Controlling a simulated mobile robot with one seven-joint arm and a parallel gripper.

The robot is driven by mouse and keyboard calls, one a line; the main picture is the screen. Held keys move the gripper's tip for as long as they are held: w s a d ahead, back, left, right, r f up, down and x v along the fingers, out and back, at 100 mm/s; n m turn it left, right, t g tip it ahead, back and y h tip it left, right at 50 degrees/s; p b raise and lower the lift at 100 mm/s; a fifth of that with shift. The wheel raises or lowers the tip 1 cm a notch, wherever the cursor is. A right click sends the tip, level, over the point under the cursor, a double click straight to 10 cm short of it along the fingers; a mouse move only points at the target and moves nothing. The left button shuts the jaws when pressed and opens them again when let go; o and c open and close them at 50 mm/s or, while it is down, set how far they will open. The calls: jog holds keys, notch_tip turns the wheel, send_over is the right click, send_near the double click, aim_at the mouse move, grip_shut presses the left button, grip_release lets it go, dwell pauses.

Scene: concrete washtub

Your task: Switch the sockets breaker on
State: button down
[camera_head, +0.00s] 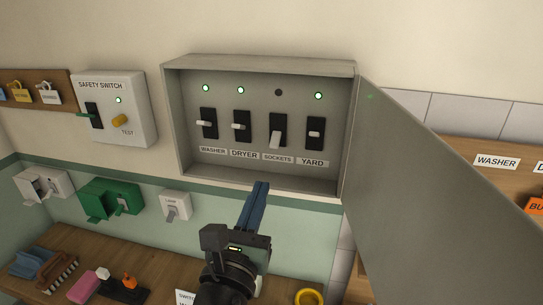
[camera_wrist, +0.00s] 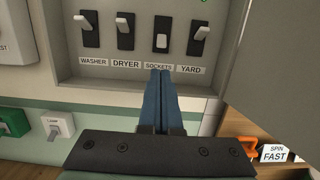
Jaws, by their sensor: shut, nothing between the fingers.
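The sockets breaker (camera_head: 277,131) is third from the left in an open grey breaker box (camera_head: 260,66). Its white lever points down and the lamp above it is dark. The washer (camera_head: 208,123), dryer (camera_head: 240,126) and yard (camera_head: 315,133) breakers have lit green lamps, and their levers sit higher. My gripper (camera_head: 262,184) is shut and empty, with blue fingers, just below the front of the box. In the wrist view the fingertips (camera_wrist: 161,72) reach just below the sockets breaker (camera_wrist: 161,38), near its label; whether they touch the box is unclear.
The box door (camera_head: 430,190) hangs open to the right, close to my arm. A safety switch (camera_head: 112,110) with a lit green lamp is at left. A green socket (camera_head: 110,199) and a lamp switch (camera_head: 175,205) are on the wall below. A wooden counter (camera_head: 50,240) holds brushes and soap.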

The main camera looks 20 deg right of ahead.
aim_at(275, 140)
jog(key=p+x, duration=0.2)
jog(key=x, duration=0.7)
jog(key=shift+w+d, duration=0.2)
jog(key=shift+w, duration=0.05)
